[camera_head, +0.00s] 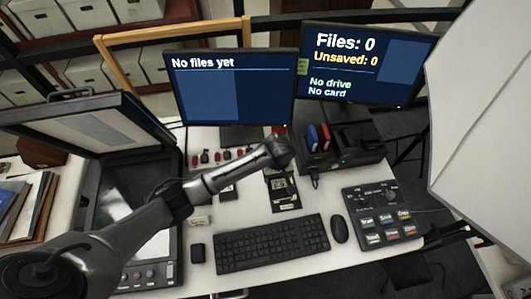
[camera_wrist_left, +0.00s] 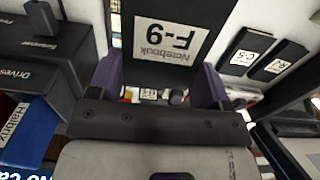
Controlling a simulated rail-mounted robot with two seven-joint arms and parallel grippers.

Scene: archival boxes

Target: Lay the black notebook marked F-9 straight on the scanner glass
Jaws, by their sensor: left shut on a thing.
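The black notebook (camera_wrist_left: 170,40) marked F-9 fills the top middle of the left wrist view, its white label upside down there. My left gripper (camera_wrist_left: 160,82) is shut on it, with a purple finger at each side. In the head view my left arm reaches across the desk, and the notebook (camera_head: 283,192) shows below its end, right of the scanner. The open scanner's dark glass (camera_head: 122,185) lies at the left, partly behind my arm, and looks bare where visible. Its lid (camera_head: 60,118) is raised. My right gripper is not in view.
A keyboard (camera_head: 272,243), mouse (camera_head: 340,229) and button panel (camera_head: 378,217) occupy the desk's front. Several small items (camera_head: 207,157) stand between scanner and monitors. A dark drive box (camera_head: 350,150) is at right. A large white panel (camera_head: 485,110) hangs at far right.

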